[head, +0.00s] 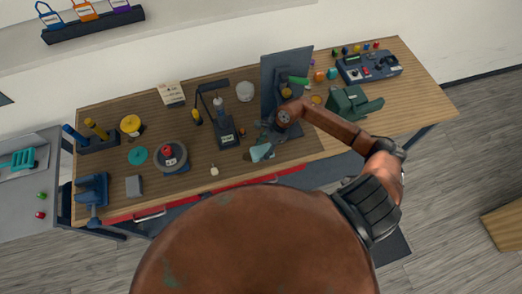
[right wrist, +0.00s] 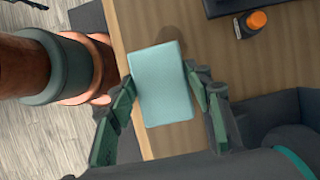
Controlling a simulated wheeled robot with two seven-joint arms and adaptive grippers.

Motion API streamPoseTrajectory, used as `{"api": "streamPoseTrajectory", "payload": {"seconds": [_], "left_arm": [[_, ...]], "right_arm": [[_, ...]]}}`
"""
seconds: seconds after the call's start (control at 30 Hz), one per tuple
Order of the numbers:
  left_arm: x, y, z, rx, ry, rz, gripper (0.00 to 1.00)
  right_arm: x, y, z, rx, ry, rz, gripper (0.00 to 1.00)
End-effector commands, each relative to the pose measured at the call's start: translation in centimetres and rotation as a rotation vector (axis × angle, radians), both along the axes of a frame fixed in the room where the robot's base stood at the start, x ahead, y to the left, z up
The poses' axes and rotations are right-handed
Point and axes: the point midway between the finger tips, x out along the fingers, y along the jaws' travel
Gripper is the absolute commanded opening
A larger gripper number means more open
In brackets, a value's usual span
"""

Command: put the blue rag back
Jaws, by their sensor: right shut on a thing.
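The blue rag (head: 261,153) is a pale blue, flat rectangular piece. It is held over the front part of the wooden workbench (head: 232,180), below the upright dark panel. My right gripper (head: 266,139) is shut on it. In the right wrist view the rag (right wrist: 160,84) sits between the two fingers, with its broad face toward the camera. I cannot tell how high it is above the bench. My left gripper is not in view.
A dark upright panel (head: 270,68) and a black lamp stand (head: 227,135) are close to the right gripper. A green machine (head: 352,104) stands to the right. A round turntable (head: 171,165) and a grey block (head: 133,186) are to the left. The bench's front edge is near.

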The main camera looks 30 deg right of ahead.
Motion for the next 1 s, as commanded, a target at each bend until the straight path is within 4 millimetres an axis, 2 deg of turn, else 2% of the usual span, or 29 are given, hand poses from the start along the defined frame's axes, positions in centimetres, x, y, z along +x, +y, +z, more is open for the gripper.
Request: {"api": "streamPoseTrajectory", "payload": {"seconds": [0.13, 0.4, 0.83, 0.87, 1.0], "left_arm": [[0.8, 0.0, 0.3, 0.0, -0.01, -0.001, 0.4], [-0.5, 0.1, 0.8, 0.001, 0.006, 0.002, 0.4], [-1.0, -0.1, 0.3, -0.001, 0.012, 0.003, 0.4], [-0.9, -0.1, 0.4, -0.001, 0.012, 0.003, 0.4], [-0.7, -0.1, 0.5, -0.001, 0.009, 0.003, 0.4]], "right_arm": [[0.8, 0.0, -0.8, 0.001, -0.001, -0.001, 0.27], [1.2, -0.1, -4.0, 0.001, 0.0, -0.001, 0.27], [1.2, -0.1, -4.8, -0.001, -0.001, 0.001, 0.27], [1.2, -0.1, -4.7, -0.001, -0.001, 0.001, 0.48], [1.2, -0.1, -4.6, 0.0, -0.001, 0.001, 0.57]]}}
